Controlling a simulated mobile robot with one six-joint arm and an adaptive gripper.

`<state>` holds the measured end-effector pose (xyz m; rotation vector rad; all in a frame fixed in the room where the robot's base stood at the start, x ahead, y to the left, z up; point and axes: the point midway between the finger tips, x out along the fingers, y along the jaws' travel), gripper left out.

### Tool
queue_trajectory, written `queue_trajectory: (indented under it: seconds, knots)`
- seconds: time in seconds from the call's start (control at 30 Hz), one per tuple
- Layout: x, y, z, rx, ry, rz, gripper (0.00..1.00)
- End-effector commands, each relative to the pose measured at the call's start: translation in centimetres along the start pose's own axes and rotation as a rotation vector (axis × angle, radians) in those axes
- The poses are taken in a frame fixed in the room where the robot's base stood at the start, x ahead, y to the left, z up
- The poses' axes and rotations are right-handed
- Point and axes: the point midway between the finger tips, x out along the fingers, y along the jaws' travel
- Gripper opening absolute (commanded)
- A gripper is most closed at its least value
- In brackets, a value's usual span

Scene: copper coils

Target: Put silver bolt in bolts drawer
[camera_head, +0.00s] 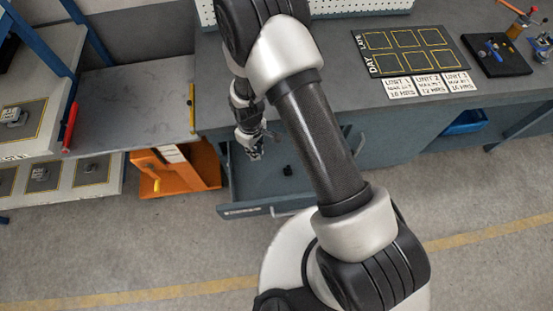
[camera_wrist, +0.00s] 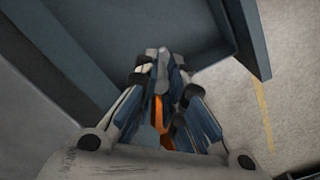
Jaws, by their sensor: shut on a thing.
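My gripper (camera_head: 254,152) hangs over an open drawer (camera_head: 285,207) under the workbench, near the drawer's left side. It also shows in the wrist view (camera_wrist: 163,65), with its fingertips closed together around a small silver-grey piece, which looks like the silver bolt (camera_wrist: 163,56). The bolt is mostly hidden by the fingers and too small to make out in the head view. The drawer's interior and wall also show beyond the fingertips in the wrist view (camera_wrist: 254,45). The drawer front carries a pale label that I cannot read. A small dark object (camera_head: 288,170) lies inside the drawer.
The grey workbench (camera_head: 390,95) above holds a day/late board (camera_head: 410,50), printed unit cards (camera_head: 428,86) and a black tool tray (camera_head: 500,58). Pale shelves (camera_head: 30,150) are further left.

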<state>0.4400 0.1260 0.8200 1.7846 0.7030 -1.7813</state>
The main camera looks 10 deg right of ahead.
Motion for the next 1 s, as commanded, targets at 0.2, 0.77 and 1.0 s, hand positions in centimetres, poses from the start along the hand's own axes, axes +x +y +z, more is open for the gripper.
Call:
queue_trajectory:
  seconds: [0.2,0.77,1.0]
  knots:
    - [5.6,-0.2,0.2,-0.003,-0.006,-0.003,0.0]
    - [15.5,-0.1,0.1,-0.001,-0.001,-0.001,0.0]
    - [18.8,-0.1,0.2,-0.001,-0.003,-0.001,0.0]
